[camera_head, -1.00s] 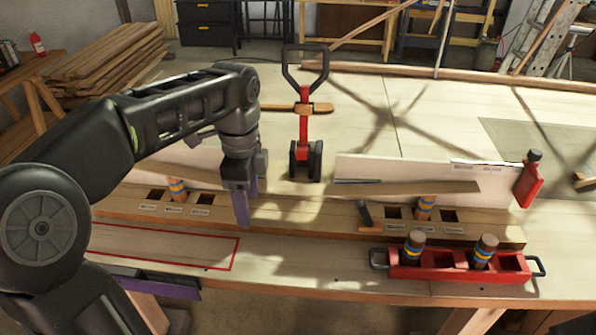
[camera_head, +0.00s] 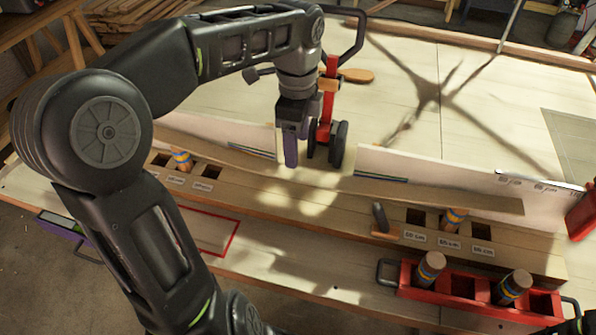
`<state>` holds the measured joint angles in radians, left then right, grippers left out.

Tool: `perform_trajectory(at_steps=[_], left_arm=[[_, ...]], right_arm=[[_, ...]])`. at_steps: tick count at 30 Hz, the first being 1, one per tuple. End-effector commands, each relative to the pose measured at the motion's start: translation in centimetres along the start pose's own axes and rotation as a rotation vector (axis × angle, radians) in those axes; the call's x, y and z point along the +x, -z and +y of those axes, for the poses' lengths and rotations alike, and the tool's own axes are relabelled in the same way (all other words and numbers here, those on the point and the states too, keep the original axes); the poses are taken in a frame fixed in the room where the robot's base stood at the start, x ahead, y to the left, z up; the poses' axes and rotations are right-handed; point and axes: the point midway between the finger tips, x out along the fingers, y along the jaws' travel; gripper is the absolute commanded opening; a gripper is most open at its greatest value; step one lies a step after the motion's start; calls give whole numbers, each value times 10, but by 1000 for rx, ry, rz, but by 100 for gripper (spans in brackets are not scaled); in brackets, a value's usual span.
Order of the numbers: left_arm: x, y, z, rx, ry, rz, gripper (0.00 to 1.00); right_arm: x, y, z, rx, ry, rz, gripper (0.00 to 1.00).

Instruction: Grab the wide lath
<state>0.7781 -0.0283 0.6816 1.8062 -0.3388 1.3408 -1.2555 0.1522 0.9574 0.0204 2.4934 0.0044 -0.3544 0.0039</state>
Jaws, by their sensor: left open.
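One pale, slightly bent lath (camera_head: 440,192) lies along the right half of the long wooden beam, in front of a white board. Another lath (camera_head: 228,158) lies along the left half, and my left arm covers part of its surroundings. I cannot tell for sure which is the wide one. My left gripper (camera_head: 291,148) points down in front of the gap between the two white boards, near the right end of the left lath. It is open, with nothing visible between its fingers. My right gripper is out of view.
A red upright tool (camera_head: 327,105) with black wheels stands just behind my left gripper. The wooden beam (camera_head: 330,198) has square holes and banded pegs (camera_head: 453,220). A small hammer-like tool (camera_head: 380,218) stands on it. A red tray (camera_head: 462,298) with pegs is at front right.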

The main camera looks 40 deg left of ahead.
Motion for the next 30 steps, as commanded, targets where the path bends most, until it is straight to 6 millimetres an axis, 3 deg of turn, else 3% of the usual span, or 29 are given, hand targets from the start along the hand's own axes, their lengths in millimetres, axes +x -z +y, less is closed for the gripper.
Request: perform_trajectory(at_steps=[5,17,25,30], left_arm=[[18,-1,1,-1,-3,0,65],[24,-2,0,-2,-4,0,65],[62,-4,-1,0,-5,1,65],[72,-4,-2,0,-2,0,65]], right_arm=[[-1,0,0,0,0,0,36],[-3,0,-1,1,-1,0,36],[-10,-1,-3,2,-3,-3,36],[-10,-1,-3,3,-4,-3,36]])
